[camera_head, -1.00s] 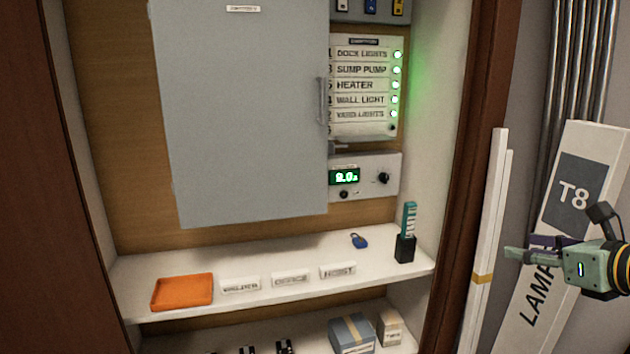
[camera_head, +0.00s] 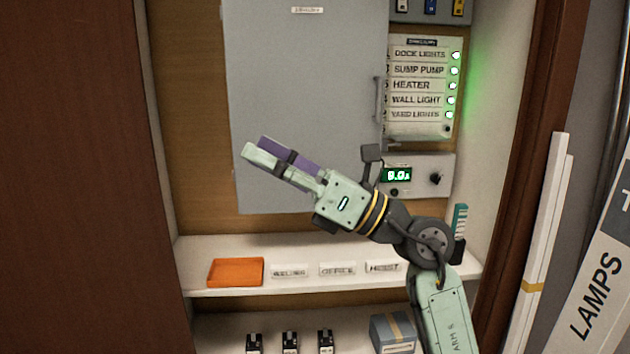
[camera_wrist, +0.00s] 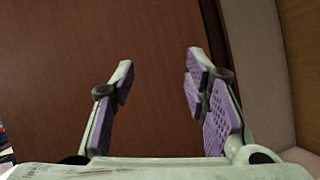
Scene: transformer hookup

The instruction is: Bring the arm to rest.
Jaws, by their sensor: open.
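My gripper (camera_head: 283,160) is in front of the grey cabinet door (camera_head: 300,90), pointing up and to the left in the head view. My arm comes up from the bottom right and bends at the elbow in front of the shelf. In the wrist view my gripper (camera_wrist: 160,80) has its two purple-padded fingers apart, with nothing between them. Beyond the fingers is a dark brown wooden panel (camera_wrist: 150,40). Whether the gripper touches the door cannot be told, but it looks clear of it.
The white shelf (camera_head: 225,285) below holds an orange tray (camera_head: 236,272), several label plates (camera_head: 337,269) and a dark holder with a teal item (camera_head: 460,220), partly behind my arm. A labelled switch panel (camera_head: 418,85) and a meter box (camera_head: 415,177) are right of the door. A LAMPS box (camera_head: 600,280) leans at the right.

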